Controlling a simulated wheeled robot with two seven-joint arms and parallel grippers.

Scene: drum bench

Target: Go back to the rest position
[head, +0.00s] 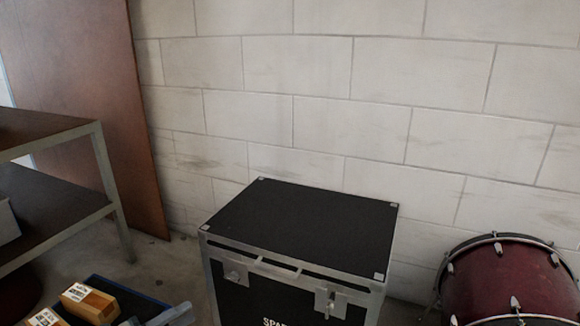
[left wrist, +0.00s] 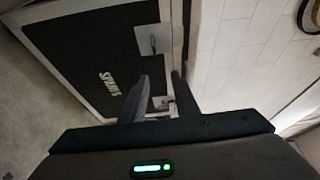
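My left gripper (head: 176,315) shows only in part at the bottom edge of the head view, just right of a dark blue-edged tray. In the left wrist view its two dark fingers (left wrist: 160,88) stand apart with an empty gap between them. Behind the fingers in that view is the black flight case (left wrist: 105,60) with white lettering; I cannot see the fingers touching it. In the head view the case (head: 300,226) stands against the wall, its lid shut. My right gripper is in neither view.
The blue-edged tray (head: 137,298) at the bottom left holds a labelled wooden block (head: 96,304) and another (head: 45,318), partly cut off. A metal-framed shelf (head: 112,190) stands left. A dark red drum (head: 505,280) lies right of the case. The case's top is bare.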

